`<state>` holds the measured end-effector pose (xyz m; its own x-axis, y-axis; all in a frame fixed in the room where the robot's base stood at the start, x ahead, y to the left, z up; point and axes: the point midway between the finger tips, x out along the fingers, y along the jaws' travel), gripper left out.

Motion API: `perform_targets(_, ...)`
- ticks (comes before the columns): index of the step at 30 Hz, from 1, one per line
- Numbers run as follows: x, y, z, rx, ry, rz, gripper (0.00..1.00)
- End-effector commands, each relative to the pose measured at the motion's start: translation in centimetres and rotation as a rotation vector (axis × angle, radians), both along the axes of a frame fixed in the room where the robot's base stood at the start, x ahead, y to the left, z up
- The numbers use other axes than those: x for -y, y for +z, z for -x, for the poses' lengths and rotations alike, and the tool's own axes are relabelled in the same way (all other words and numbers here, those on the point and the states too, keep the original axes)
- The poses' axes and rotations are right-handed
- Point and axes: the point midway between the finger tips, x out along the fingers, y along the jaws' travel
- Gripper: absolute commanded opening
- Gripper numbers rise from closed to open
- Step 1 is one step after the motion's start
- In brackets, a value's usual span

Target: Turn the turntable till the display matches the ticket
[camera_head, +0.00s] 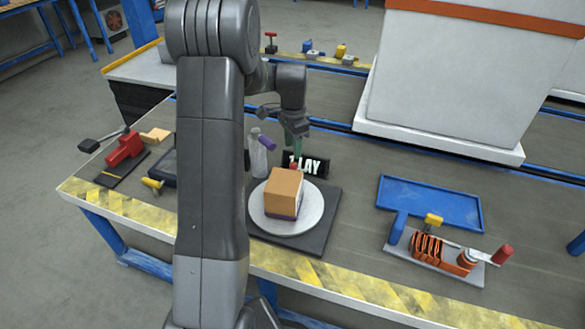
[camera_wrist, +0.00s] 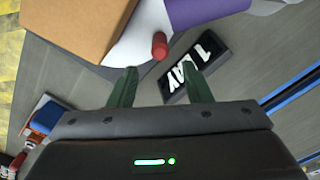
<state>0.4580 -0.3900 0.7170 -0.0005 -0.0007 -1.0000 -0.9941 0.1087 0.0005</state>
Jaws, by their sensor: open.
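A round pale grey turntable (camera_head: 260,217) sits on a dark square base (camera_head: 315,236) near the front of the bench. A tan box (camera_head: 283,187) with a dark purple lower band stands on it. A red peg (camera_wrist: 159,45) rises by the turntable's edge. Behind it is a black block (camera_head: 317,165) with white lettering that reads roughly "1LAY", partly hidden; it also shows in the wrist view (camera_wrist: 210,68). My gripper (camera_wrist: 161,88) has green fingers, is open and empty, and hangs just behind the box, with the peg ahead between its fingers. I cannot identify a separate ticket.
A blue tray (camera_head: 430,203) and a board with an orange coil (camera_head: 427,247) lie to the right. A red clamp (camera_head: 125,149) is at left. A large white cabinet (camera_head: 450,75) stands behind.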

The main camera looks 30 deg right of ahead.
Motion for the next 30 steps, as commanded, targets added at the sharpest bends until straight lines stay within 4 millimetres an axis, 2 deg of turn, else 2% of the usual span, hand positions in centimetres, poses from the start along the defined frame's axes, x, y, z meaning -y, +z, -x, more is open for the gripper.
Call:
perform_targets(1, -0.1, -1.6, 0.1, -0.004, 0.000, -0.003, 0.45)
perform_targets(6, 0.0, -5.1, 0.0, -0.002, 0.000, -0.002, 0.45)
perform_targets(12, 0.0, -7.9, 0.0, -0.001, 0.000, -0.002, 0.45)
perform_targets(18, 0.0, -9.0, 0.0, -0.001, 0.001, -0.001, 0.45)
perform_targets(26, 0.0, -9.0, 0.0, 0.000, 0.001, -0.001, 0.45)
perform_targets(30, 0.0, -9.0, 0.0, 0.000, 0.001, -0.001, 0.17)
